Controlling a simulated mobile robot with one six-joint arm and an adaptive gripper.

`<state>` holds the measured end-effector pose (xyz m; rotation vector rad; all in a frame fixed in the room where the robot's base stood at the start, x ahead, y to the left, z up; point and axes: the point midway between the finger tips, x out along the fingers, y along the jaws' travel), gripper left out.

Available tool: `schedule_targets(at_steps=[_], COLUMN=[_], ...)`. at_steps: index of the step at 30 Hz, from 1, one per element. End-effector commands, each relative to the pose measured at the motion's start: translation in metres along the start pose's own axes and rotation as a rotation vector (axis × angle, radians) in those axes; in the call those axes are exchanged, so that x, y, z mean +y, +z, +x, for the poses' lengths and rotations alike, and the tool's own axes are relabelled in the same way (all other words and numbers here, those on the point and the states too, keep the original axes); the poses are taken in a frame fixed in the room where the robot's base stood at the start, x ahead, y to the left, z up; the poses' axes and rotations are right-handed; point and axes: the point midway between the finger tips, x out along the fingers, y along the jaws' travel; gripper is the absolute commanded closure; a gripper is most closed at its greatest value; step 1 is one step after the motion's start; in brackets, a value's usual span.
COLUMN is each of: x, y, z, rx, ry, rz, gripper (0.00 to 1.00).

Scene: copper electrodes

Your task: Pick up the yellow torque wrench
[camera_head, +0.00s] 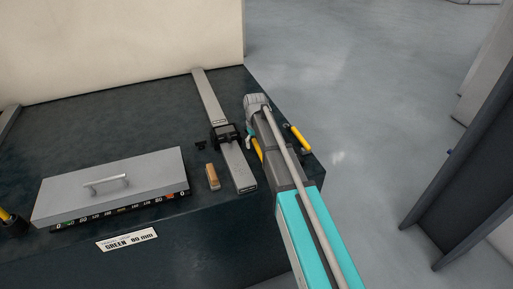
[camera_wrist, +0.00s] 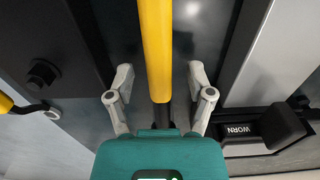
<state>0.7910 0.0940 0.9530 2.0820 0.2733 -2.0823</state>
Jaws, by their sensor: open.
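A yellow bar with a dark shaft (camera_wrist: 156,50), which looks like the torque wrench, runs up the middle of the wrist view. It lies between the two fingers of my gripper (camera_wrist: 160,80), with a gap on each side. My gripper is open and empty. The shaft's near end is hidden behind my gripper's teal body. In the head view, only a short yellow piece of it (camera_head: 258,149) shows beside my gripper (camera_head: 250,143); the rest is hidden by my arm.
A second yellow-handled tool (camera_head: 300,138) with a ring end lies near the bench's right edge. A grey rail (camera_head: 212,98) with a black clamp (camera_head: 225,134) stands left of my gripper. A wood-coloured block (camera_head: 212,176) and grey handled box (camera_head: 112,187) lie further left.

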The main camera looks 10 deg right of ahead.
Motion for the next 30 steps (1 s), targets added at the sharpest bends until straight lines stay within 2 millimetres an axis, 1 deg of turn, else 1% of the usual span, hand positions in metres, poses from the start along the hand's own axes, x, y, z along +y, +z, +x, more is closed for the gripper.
schedule_targets(at_steps=[5, 8, 9, 11, 12, 16, 17, 30], x=[0.0002, 0.0002, 0.0003, 0.0003, 0.0003, 0.0003, 0.0003, 0.0003], y=[0.0001, 0.0001, 0.0001, 0.0001, 0.0001, 0.0001, 0.0001, 0.0001], z=[0.0000, 0.0000, 0.0000, 0.0000, 0.0000, 0.0000, 0.0000, -0.0005], rx=[0.000, 0.000, 0.000, 0.000, 0.000, 0.000, 0.000, 0.000], ry=[0.000, 0.000, 0.000, 0.000, 0.000, 0.000, 0.000, 0.000], rz=[0.000, 0.000, 0.000, 0.000, 0.000, 0.000, 0.000, 0.000], gripper=[0.31, 0.48, 0.56, 0.67, 0.74, 0.98, 1.00, 1.00])
